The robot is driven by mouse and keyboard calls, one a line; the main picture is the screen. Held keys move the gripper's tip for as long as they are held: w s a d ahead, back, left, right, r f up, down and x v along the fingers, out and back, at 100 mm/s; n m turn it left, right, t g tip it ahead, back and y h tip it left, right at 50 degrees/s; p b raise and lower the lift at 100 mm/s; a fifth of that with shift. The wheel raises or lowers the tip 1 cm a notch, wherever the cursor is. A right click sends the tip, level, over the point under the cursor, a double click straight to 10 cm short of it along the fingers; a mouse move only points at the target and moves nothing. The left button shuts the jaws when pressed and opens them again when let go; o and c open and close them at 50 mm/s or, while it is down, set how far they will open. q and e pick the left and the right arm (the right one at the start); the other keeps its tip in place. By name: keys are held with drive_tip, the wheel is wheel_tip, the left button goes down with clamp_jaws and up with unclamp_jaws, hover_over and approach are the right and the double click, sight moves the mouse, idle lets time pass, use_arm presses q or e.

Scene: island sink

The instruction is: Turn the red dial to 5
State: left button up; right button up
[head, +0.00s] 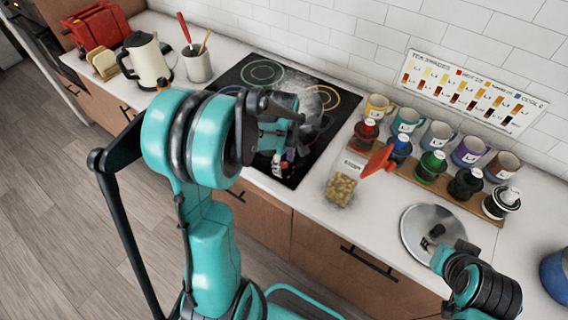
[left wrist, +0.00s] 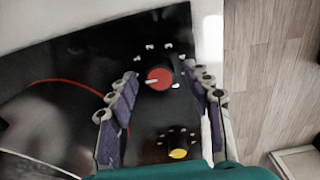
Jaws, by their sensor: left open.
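The red dial (left wrist: 158,79) sits on the black cooktop panel in the left wrist view. Its white pointer mark points left, and small white marks ring it. My left gripper (left wrist: 160,88) is open, with one purple-padded finger on each side of the dial. I cannot tell whether either finger touches it. In the head view my left gripper (head: 279,158) is over the front edge of the cooktop (head: 240,76), and arm parts largely hide the dials there. My right gripper (head: 452,257) is low on the right beside a round metal lid, its jaws unclear.
A yellow dial (left wrist: 179,152) is close to the red one. Right of the cooktop are a bag (head: 341,189), an orange-red flat object (head: 378,160), bottles on a wooden board (head: 440,186), several mugs and the metal lid (head: 415,222). A kettle (head: 149,62) stands left.

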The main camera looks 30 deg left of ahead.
use_arm(q)
clamp_jaws()
